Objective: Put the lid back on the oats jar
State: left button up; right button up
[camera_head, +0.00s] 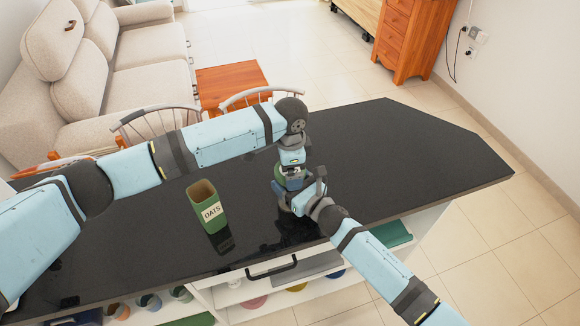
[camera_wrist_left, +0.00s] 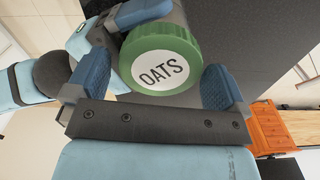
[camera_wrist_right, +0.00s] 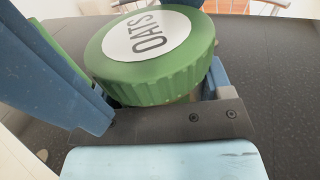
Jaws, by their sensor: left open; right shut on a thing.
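The oats jar (camera_head: 209,215) is a green, square-sided container with a white OATS label, standing upright and open on the black counter. The round green lid (camera_head: 279,173), with a white OATS disc, is held above the counter to the right of the jar. It fills much of the right wrist view (camera_wrist_right: 150,65) and also shows in the left wrist view (camera_wrist_left: 160,58). My right gripper (camera_wrist_right: 155,90) is shut on the lid. My left gripper (camera_wrist_left: 155,80) is open, its fingers on either side of the lid; I cannot tell whether they touch it. The hands partly hide the lid in the head view.
The black counter (camera_head: 400,150) is clear to the right of the hands. Two chairs (camera_head: 155,122) stand behind it, by a wooden table (camera_head: 230,84) and a beige sofa (camera_head: 150,45). Shelves with bowls and a drawer handle (camera_head: 272,269) are below the front edge.

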pick_arm(q)
jog(key=shift+r, duration=2)
jog(key=shift+r, duration=0.1)
jog(key=r+n, duration=0.1)
jog(key=n, duration=0.1)
jog(key=r+n, duration=0.1)
jog(key=shift+a+n, duration=0.15)
jog(key=shift+n, duration=0.25)
jog(key=shift+r+n, duration=0.7)
jog(key=shift+n, duration=0.4)
jog(key=shift+f, duration=0.1)
jog(key=shift+f, duration=3.95)
jog(key=shift+c, duration=0.5)
